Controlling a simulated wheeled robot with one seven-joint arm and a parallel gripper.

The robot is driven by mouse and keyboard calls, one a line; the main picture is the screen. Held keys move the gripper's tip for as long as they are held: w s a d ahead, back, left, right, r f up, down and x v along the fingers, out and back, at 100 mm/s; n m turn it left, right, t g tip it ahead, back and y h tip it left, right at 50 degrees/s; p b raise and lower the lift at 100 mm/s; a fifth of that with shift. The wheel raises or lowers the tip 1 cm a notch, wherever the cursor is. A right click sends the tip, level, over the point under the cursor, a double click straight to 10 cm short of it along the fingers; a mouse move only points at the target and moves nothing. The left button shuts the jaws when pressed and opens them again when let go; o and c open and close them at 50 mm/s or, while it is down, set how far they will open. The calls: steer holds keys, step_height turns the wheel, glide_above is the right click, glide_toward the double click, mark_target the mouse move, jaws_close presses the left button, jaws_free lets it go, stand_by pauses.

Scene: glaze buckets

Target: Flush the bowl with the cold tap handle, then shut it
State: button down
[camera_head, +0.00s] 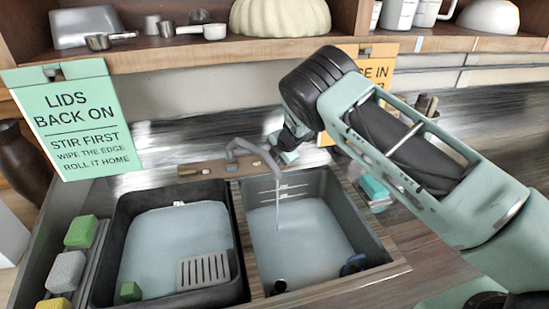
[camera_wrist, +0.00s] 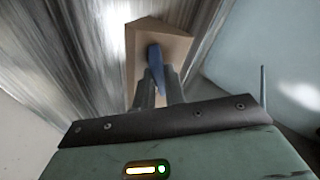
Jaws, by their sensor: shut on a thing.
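The tap (camera_head: 245,150) has a grey curved spout, and a thin stream of water (camera_head: 278,200) falls from it into the right sink bowl (camera_head: 375,248). That bowl holds pale, cloudy water. My gripper (camera_head: 287,146) is at the right end of the tap's tan mounting bar (camera_head: 205,168). In the wrist view, my gripper (camera_wrist: 157,90) is shut on the blue cold tap handle (camera_wrist: 155,57), which stands out from a tan block (camera_wrist: 178,45). The handle is hidden behind my gripper in the head view.
The left basin (camera_head: 105,255) holds water, a grey slotted rack (camera_head: 204,271) and a green sponge (camera_head: 131,291). Several sponges line the left edge. A shelf (camera_head: 240,49) with bowls and cups runs above, with hanging signs (camera_head: 75,115). A teal block (camera_head: 374,188) lies right of the sink.

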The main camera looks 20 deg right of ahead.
steer(key=shift+m+t+b, duration=0.45)
steer(key=shift+m+t, duration=0.15)
steer(key=shift+m, duration=1.6)
steer(key=c, duration=1.5)
jaws_free()
steer(key=shift+s, duration=0.1)
steer(key=shift+o, duration=0.2)
steer(key=shift+s+d+r+b, duration=0.15)
steer(key=shift+s+r+b, duration=0.05)
steer(key=shift+b, duration=0.25)
steer(key=s+d+b, duration=0.4)
steer(key=s+b, duration=0.1)
steer(key=s, duration=0.6)
steer(key=shift+s+d+r+b, duration=0.2)
steer(key=shift+d+r+b, duration=0.05)
steer(key=shift+d+b, duration=0.15)
